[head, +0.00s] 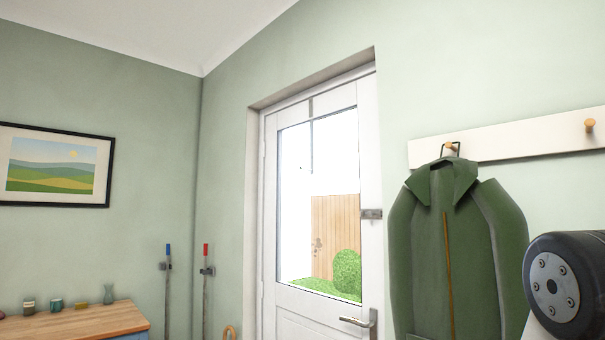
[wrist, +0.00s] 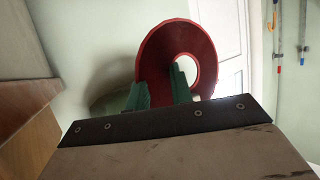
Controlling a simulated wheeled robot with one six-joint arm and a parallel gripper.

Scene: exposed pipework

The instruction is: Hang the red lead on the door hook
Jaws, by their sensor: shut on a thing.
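The red lead (wrist: 162,55) shows in the wrist view as a thick round red loop with an open middle. My gripper (wrist: 158,84) is shut on it, with a green finger on each side of its near edge. Neither the lead nor my gripper shows in the head view. A white glazed door (head: 269,200) stands ahead in the head view. A thin dark strip (head: 311,106) hangs from the door's top edge over the glass; it looks like the door hook, but its lower end is too fine to make out.
A green coat (head: 455,250) hangs from a white peg rail (head: 510,138) right of the door. A lever handle (head: 360,320) sticks out low on the door. Two upright pipes (head: 206,290) with red and blue tops stand left of it, near a wooden counter (head: 75,322).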

